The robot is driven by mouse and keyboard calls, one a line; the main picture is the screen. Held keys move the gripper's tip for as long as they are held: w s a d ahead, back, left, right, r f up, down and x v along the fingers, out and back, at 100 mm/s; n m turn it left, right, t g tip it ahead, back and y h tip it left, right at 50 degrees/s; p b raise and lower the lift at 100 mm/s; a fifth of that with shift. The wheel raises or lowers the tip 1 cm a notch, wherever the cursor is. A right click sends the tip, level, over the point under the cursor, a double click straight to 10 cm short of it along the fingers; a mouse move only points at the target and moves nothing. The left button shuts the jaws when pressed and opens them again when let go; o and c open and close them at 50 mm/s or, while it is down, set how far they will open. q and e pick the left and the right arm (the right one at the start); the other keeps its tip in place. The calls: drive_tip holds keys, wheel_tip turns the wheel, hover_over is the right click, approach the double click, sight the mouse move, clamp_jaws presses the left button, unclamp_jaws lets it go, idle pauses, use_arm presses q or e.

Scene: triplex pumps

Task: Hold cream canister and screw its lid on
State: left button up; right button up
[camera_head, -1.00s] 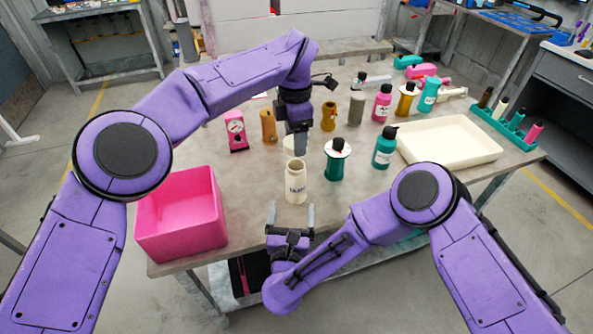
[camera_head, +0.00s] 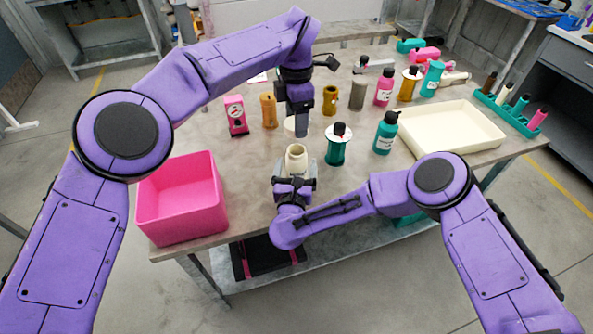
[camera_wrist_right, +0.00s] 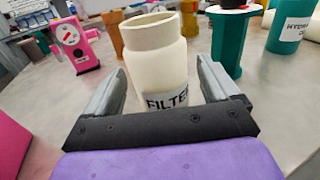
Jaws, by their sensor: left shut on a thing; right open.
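The cream canister (camera_head: 296,159) stands upright and open-topped near the table's front edge; its dark lettering shows in the right wrist view (camera_wrist_right: 165,75). My right gripper (camera_head: 295,172) is open, with one finger on either side of the canister. In the right wrist view its fingers (camera_wrist_right: 165,85) show a small gap at the left; contact at the right is unclear. My left gripper (camera_head: 299,130) points down just behind the canister, shut on the cream lid (camera_head: 289,125), a pale disc partly hidden by the fingers.
A pink bin (camera_head: 180,205) stands left of the canister. A pink gauge box (camera_head: 236,117) and an orange bottle (camera_head: 268,111) stand behind. A cream tray (camera_head: 470,143) lies right.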

drive_tip(key=shift+w+d, duration=0.1)
drive_tip(key=shift+w, duration=1.35)
drive_tip(key=c, duration=1.5)
use_arm(q)
drive_tip(key=shift+f, duration=2.5)
drive_tip(key=shift+f, duration=0.9)
drive_tip(key=shift+f, duration=0.55)
